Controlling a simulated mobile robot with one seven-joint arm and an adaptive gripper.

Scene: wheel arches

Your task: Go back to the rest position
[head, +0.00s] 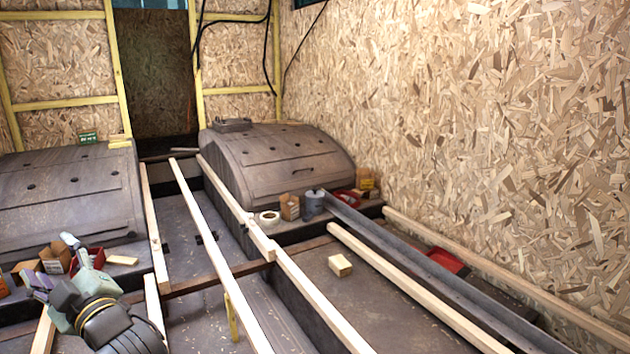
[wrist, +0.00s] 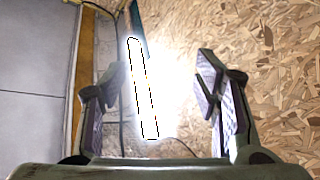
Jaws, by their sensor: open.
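My gripper (wrist: 160,85) is open in the wrist view, with its two fingers well apart and nothing between them. Behind the fingers are chipboard wall and a bright glowing strip lamp (wrist: 144,90). In the head view, part of my arm shows at the lower left, dark and pale green, above the floor.
Two grey wheel arches (head: 280,165) stand left and right of the middle. Long timber battens (head: 222,255) and a dark metal beam (head: 430,270) run along the floor. A small wood block (head: 340,265), a tape roll (head: 269,217) and small boxes (head: 290,206) lie about. A chipboard wall (head: 470,120) bounds the right.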

